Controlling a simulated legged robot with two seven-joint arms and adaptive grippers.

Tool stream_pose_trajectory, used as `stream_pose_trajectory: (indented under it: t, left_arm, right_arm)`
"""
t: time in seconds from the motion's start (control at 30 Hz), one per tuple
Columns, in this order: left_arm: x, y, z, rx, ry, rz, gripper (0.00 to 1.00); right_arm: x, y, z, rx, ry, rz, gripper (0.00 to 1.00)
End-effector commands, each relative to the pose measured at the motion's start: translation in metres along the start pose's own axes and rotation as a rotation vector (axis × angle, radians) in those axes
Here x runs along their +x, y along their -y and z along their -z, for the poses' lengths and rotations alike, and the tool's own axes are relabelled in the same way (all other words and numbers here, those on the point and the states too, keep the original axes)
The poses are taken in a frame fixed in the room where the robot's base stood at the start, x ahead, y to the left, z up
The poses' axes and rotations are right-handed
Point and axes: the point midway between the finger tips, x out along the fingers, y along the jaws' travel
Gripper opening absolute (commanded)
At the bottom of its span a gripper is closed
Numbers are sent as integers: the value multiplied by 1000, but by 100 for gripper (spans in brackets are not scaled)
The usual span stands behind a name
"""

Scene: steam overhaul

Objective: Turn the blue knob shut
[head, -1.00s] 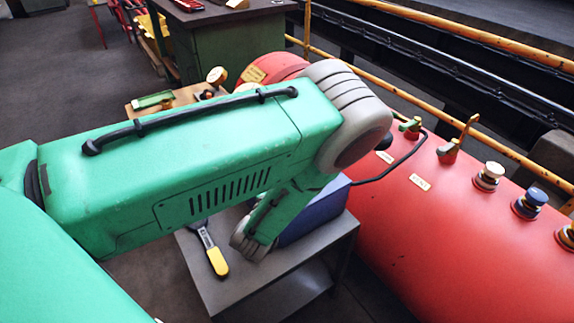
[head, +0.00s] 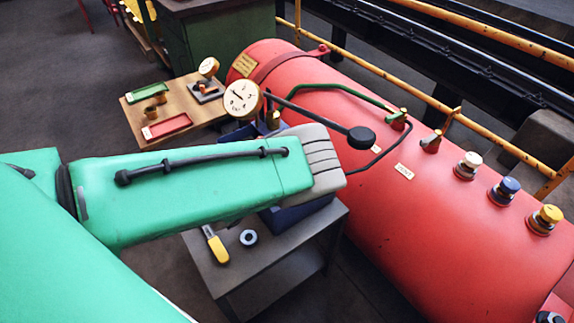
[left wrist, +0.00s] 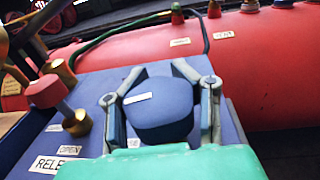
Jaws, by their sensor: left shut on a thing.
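The blue knob (left wrist: 160,104) is a faceted dark-blue cap with a small pale label, seen in the left wrist view on a blue panel (left wrist: 90,85). My left gripper (left wrist: 160,68) has one finger on each side of the knob and is shut on it. In the head view my green arm hides the gripper and the knob. Part of the blue housing (head: 300,214) shows below the arm on a grey stand. Labels on the panel read "OPEN" and "RELE...", with others partly hidden. My right gripper is in neither view.
A red-capped lever or valve (left wrist: 48,92) stands left of the knob. The red boiler (head: 440,235) lies behind and right, with white, blue and yellow caps (head: 505,190) on top. A gauge (head: 242,98) and black lever stand behind my arm. A yellow-handled tool (head: 215,244) lies on the grey stand (head: 240,280).

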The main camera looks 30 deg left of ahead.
Motion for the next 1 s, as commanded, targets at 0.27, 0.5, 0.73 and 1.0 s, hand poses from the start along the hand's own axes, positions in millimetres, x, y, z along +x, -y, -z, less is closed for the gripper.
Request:
stream_pose_trajectory:
  t: [0.27,0.5,0.73,1.0]
  left_arm:
    - [-5,1,5,-2,-11,-2,0]
    - [-3,0,3,0,-8,-2,56]
    - [-1,-1,2,1,-5,-2,56]
    - [0,-1,2,1,-3,-4,56]
  right_arm:
    - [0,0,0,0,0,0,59]
    - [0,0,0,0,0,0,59]
    - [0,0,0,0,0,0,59]
    - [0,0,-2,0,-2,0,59]
